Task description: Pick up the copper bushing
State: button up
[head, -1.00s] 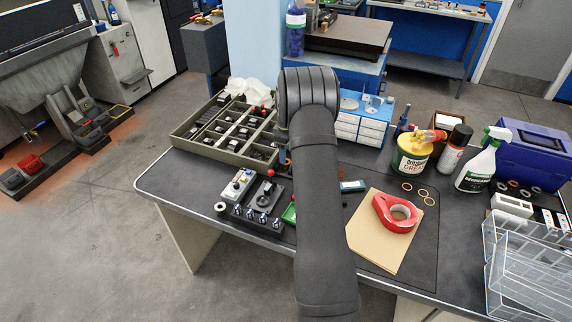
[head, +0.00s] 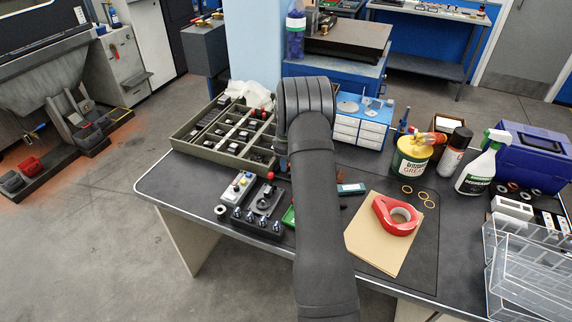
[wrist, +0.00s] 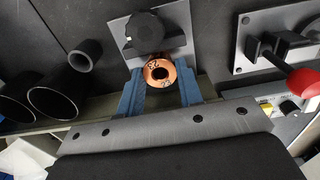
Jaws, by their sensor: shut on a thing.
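The copper bushing (wrist: 159,73) is an orange-brown ring with a dark hole and dark markings on its face. It shows in the wrist view between the two blue fingers of my gripper (wrist: 160,90). The fingers are shut on it, one at each side. In the head view my own arm hides the gripper and the bushing. A grey plate with a round black knob (wrist: 147,32) lies just beyond the bushing in the wrist view. I cannot tell whether the bushing touches it.
In the wrist view a grey ring (wrist: 85,53) and dark tubes (wrist: 52,95) are at left, and a plate with a red-tipped lever (wrist: 300,80) is at right. In the head view a divided tray (head: 183,143) stands left of my arm. Red tape (head: 382,212) lies on cardboard at right.

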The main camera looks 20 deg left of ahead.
jog(key=shift+r, duration=0.55)
notch_tip(320, 180, up, 3)
jog(key=shift+f, duration=0.1)
jog(key=d+r, duration=0.7)
jog(key=d, duration=0.4)
jog(key=shift+s+d, duration=0.3)
jog(key=shift+d, duration=0.05)
